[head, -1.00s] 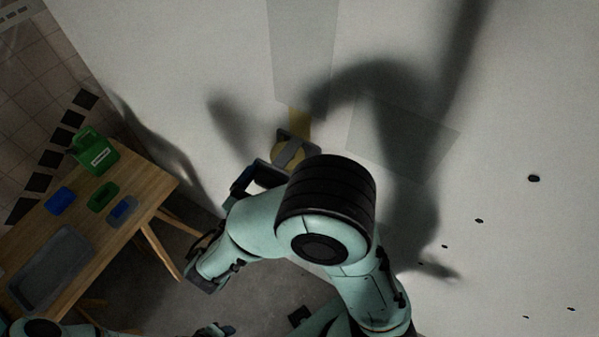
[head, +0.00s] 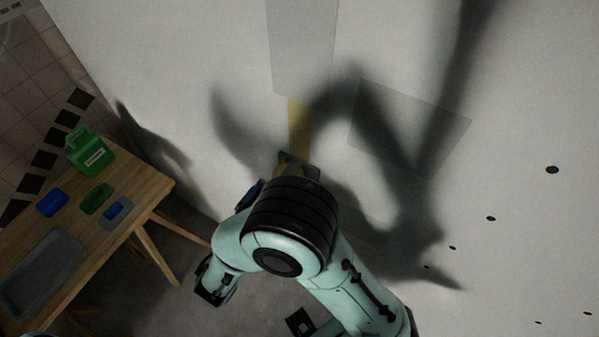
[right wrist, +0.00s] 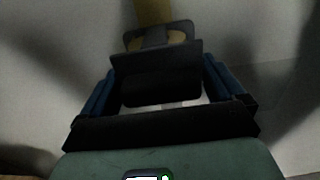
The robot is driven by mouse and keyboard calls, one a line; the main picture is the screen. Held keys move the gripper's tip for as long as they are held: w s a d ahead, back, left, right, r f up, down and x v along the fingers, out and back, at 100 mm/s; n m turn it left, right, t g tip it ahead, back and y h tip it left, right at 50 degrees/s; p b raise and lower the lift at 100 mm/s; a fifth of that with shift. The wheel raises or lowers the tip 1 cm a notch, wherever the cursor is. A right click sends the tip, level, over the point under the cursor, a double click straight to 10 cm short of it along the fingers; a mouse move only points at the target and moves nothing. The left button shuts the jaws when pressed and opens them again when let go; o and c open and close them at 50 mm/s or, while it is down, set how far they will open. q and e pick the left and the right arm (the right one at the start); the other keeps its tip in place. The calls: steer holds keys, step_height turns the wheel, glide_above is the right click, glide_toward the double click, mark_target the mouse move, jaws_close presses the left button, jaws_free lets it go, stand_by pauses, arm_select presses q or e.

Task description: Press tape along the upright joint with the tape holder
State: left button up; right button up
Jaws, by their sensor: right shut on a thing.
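The tape holder (right wrist: 158,42) is a dark grey frame with a tan roll, seen in the right wrist view against the pale wall. In the head view only its top (head: 292,158) shows above my arm. My right gripper (right wrist: 160,88) is shut on the holder. A yellow-tan tape strip (head: 299,128) runs upright on the wall from the holder to a grey translucent panel (head: 302,45) above. The tape also shows in the right wrist view (right wrist: 153,11). My arm hides the wall below the holder.
A wooden table (head: 150,187) stands at the left with a green jug (head: 88,152), blue and green small bins (head: 97,198) and a grey tray (head: 42,270). A second translucent square (head: 410,125) is on the wall, right of the tape. Several dark holes dot the wall at right.

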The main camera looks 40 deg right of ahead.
arm_select(q)
step_height(320, 180, down, 10)
steer(key=s+b, duration=0.2)
steer(key=b, duration=0.7)
steer(key=shift+s+f+b, duration=0.15)
steer(key=shift+s+b, duration=0.15)
arm_select(e)
step_height(320, 180, down, 19)
steer(key=shift+r, duration=0.15)
arm_select(q)
steer(key=shift+r+p, duration=0.3)
arm_select(e)
steer(key=v, duration=0.7)
